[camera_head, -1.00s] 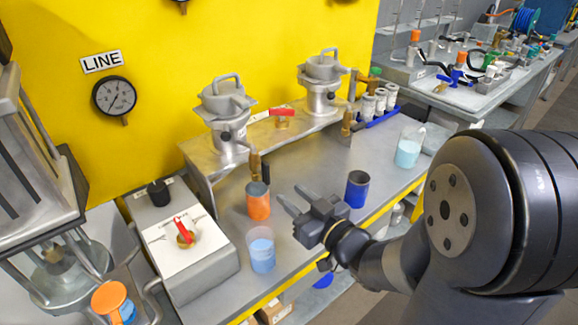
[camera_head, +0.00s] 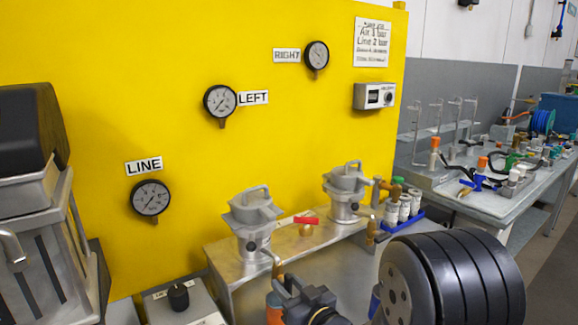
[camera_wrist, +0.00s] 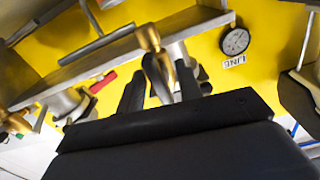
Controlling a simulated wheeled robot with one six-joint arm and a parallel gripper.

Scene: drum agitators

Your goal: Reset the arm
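My gripper (camera_head: 284,283) is at the bottom of the head view, in front of the bench with the two grey lidded vessels. Its dark fingers are spread and I see nothing held between them. In the wrist view the fingers (camera_wrist: 160,90) stand apart, with a brass fitting (camera_wrist: 150,40) showing beyond them. I cannot tell how far the fitting is from the fingertips. My black arm covers part of the bench at lower right.
Left vessel (camera_head: 252,218) and right vessel (camera_head: 345,190) stand on a metal shelf, with a red-handled valve (camera_head: 306,222) between them. A blue rack of white bottles (camera_head: 403,222) is to the right. An orange container (camera_head: 274,308) is partly hidden beside my gripper. Gauges hang on the yellow wall.

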